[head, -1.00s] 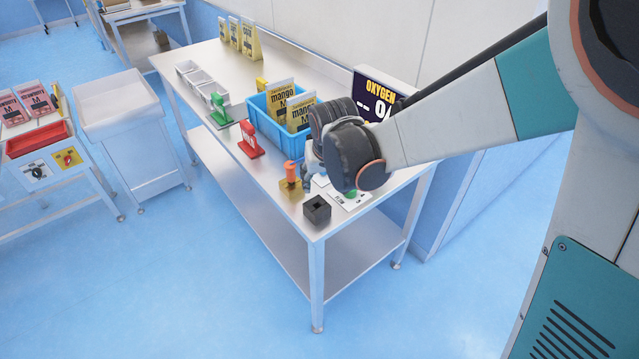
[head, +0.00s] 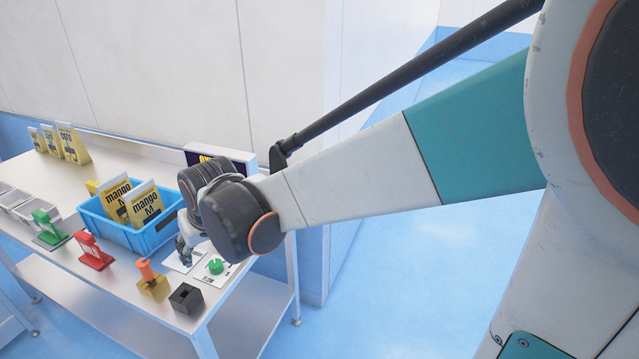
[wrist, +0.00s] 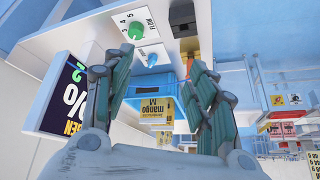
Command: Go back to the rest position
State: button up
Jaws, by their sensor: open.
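My gripper (wrist: 157,100) is open and empty in the wrist view, its two fingers spread apart. In the head view it (head: 184,246) hangs at the front right of the steel table (head: 92,277), largely hidden behind my dark wrist joint. A blue bin (head: 152,238) with yellow mango pouches (head: 146,203) stands just left of it. The bin (wrist: 172,92) and a mango pouch (wrist: 156,108) show between the fingers in the wrist view, beyond them. I see no contact between the fingers and anything.
A green knob (head: 216,266) on a white card, a black block (head: 186,299) and a brass block with an orange top (head: 153,282) stand near the table's front edge. Red (head: 94,252) and green (head: 47,228) stands are farther left. A dark display (head: 220,158) stands behind. Open floor lies right.

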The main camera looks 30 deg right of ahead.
jog(key=shift+s, duration=0.1)
dwell(0.3)
jog(key=s+d+b, duration=0.1)
jog(key=s+d, duration=0.2)
jog(key=s, duration=0.3)
jog(key=s+d+b, duration=0.1)
jog(key=s+d, duration=0.2)
jog(key=s, duration=0.4)
jog(key=s+d+t+h+b, duration=0.1)
jog(key=s+d+b, duration=0.1)
jog(key=s, duration=0.5)
jog(key=shift+d+f+m, duration=0.3)
jog(key=shift+d+f, duration=0.1)
jog(key=shift+d, duration=0.25)
jog(key=shift+w, duration=0.1)
jog(key=shift+c, duration=0.4)
dwell(0.6)
